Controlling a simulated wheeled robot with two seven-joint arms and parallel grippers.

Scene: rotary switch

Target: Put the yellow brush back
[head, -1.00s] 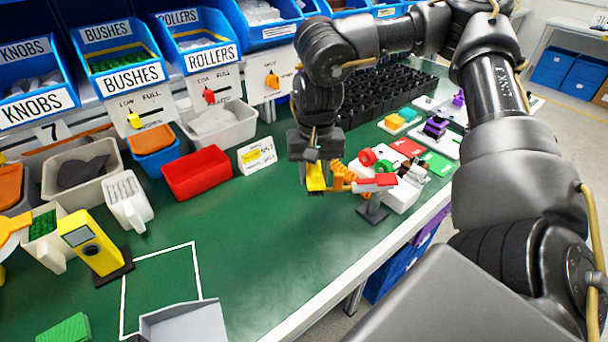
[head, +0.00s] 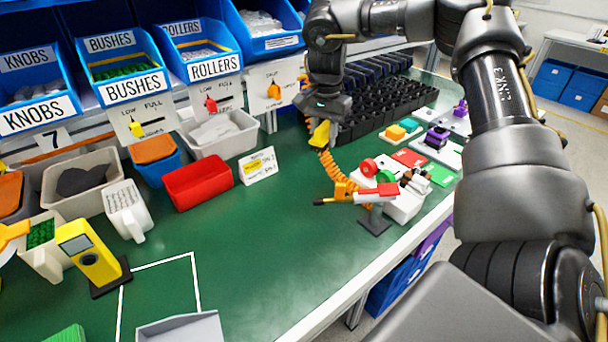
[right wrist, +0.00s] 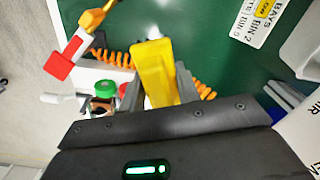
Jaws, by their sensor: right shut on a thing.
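My right gripper (head: 321,128) is shut on the yellow brush (head: 320,135) and holds it above the green bench, left of the black bin grid. In the right wrist view, the brush's yellow body (right wrist: 152,70) sits between the two fingers of my right gripper (right wrist: 157,92). A small white patch shows beneath the body; I cannot tell whether it is bristles. My left gripper is not in view.
A white card (head: 258,166), a red bin (head: 198,179) and a grey bin (head: 221,134) stand to the left. The middle bench is clear.

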